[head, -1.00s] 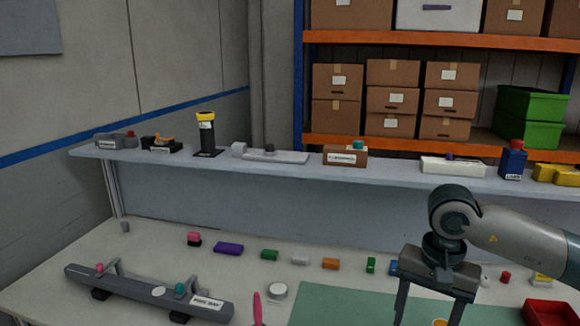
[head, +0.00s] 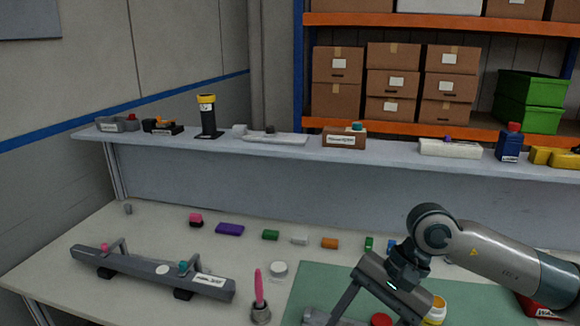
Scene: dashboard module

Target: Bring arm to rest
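My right arm (head: 510,264) comes in from the right, above the table. Its gripper (head: 372,318) hangs low over the green mat (head: 312,274), tilted, with two dark fingers spread apart and pointing down. Nothing shows clamped between the fingers, though their tips run close to the bottom edge. Part of a grey object (head: 322,316) and a red round top (head: 381,319) show behind and between the fingers; I cannot tell whether they touch. My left gripper is not in view.
A grey bar with handles (head: 140,268) lies at the left. A pink stick (head: 258,284) stands in a grey holder. Small coloured blocks, including purple (head: 229,229) and orange (head: 330,243), line the table's back. A raised shelf (head: 280,165) runs behind. A yellow-rimmed cup (head: 437,312) is beside the gripper.

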